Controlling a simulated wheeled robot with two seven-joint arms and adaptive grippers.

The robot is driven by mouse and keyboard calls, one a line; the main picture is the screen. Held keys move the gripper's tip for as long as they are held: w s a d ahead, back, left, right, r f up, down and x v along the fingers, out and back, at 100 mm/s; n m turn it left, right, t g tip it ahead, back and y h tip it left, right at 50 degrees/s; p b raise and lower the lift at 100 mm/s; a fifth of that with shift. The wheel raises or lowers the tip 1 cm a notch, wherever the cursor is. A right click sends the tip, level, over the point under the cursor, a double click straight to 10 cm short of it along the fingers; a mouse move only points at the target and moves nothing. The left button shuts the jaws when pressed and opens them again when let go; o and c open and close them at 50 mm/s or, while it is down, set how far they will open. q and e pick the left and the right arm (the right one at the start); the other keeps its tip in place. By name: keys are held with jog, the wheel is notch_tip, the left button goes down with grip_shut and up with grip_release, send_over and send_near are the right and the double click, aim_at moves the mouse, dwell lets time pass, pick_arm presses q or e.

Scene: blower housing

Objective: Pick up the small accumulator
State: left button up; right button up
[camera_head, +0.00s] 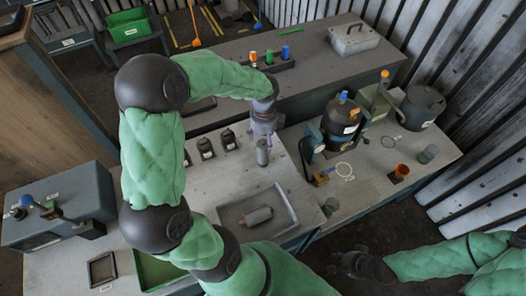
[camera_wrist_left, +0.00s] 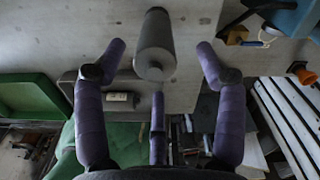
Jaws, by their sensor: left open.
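A small grey cylinder, which looks like the small accumulator (camera_head: 262,153), stands upright on the grey bench just below my left gripper (camera_head: 262,134). In the left wrist view the grey cylinder (camera_wrist_left: 155,47) lies between the spread purple fingers of the left gripper (camera_wrist_left: 160,62), with gaps on both sides. The left gripper is open and empty. A second grey cylinder (camera_head: 258,216) lies on its side in a shallow tray (camera_head: 287,205) nearer to me. My right gripper (camera_head: 352,264) is dark and low at the right, away from the bench; its jaw state is unclear.
Several small dark bottles (camera_head: 206,148) stand left of the upright cylinder. A rack (camera_head: 272,64) with coloured pieces and a grey case (camera_head: 354,39) are on the back bench.

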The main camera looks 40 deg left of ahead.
aim_at(263, 153)
pick_arm(q)
jog(key=shift+s+f+b, duration=0.15)
jog(key=shift+f+b, duration=0.1)
jog(key=shift+f, duration=1.15)
jog(key=shift+s+f+b, duration=0.15)
jog(key=shift+f+b, duration=0.1)
jog(key=shift+f, duration=1.15)
jog(key=shift+r, duration=0.1)
grip_shut()
